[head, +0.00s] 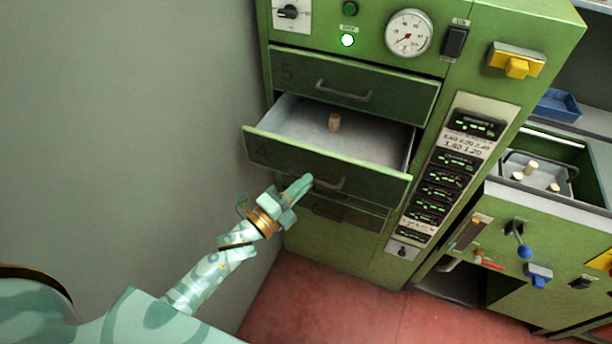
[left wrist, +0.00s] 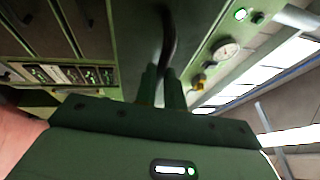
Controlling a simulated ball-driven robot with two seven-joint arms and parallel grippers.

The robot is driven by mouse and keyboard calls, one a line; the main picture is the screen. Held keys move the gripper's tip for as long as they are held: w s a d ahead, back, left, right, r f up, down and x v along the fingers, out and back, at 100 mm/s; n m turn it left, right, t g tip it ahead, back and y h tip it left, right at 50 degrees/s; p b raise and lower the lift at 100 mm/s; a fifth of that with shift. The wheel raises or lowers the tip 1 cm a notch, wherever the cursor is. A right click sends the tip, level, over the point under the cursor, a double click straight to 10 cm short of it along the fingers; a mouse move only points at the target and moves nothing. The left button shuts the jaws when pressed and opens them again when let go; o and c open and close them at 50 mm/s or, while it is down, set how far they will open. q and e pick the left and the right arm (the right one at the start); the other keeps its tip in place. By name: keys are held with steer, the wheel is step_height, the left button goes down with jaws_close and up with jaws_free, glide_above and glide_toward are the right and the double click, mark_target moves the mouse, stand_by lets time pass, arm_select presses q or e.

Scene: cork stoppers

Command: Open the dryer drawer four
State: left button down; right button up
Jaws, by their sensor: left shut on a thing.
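Drawer four (head: 275,155) of the green dryer is pulled out, and its pale metal inside shows. A single cork stopper (head: 335,122) stands inside it. My left gripper (head: 306,183) is at the drawer's front and shut on the dark handle (head: 330,184). In the left wrist view the dark handle (left wrist: 168,45) runs between the two fingers (left wrist: 162,88). The gripper covers part of the handle in the head view. My right gripper is not in view.
Drawer five (head: 350,85) above is closed. Other drawer fronts (head: 345,213) lie below. To the right, a green machine holds a tray (head: 550,180) with several corks. A blue bin (head: 558,105) stands behind it. A grey wall is on the left.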

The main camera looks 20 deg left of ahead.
arm_select(q)
steer(key=s+p, duration=0.1)
steer(key=s, duration=0.6)
steer(key=shift+s+a, duration=0.15)
steer(key=shift+s, duration=0.15)
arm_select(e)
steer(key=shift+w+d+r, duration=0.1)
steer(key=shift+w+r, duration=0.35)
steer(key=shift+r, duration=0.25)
arm_select(q)
steer(key=shift+f, duration=0.1)
steer(key=c, duration=1.5)
jaws_free()
steer(key=shift+w, duration=0.1)
steer(key=b+v, duration=0.1)
steer(key=v, duration=1.5)
steer(key=shift+s, duration=0.2)
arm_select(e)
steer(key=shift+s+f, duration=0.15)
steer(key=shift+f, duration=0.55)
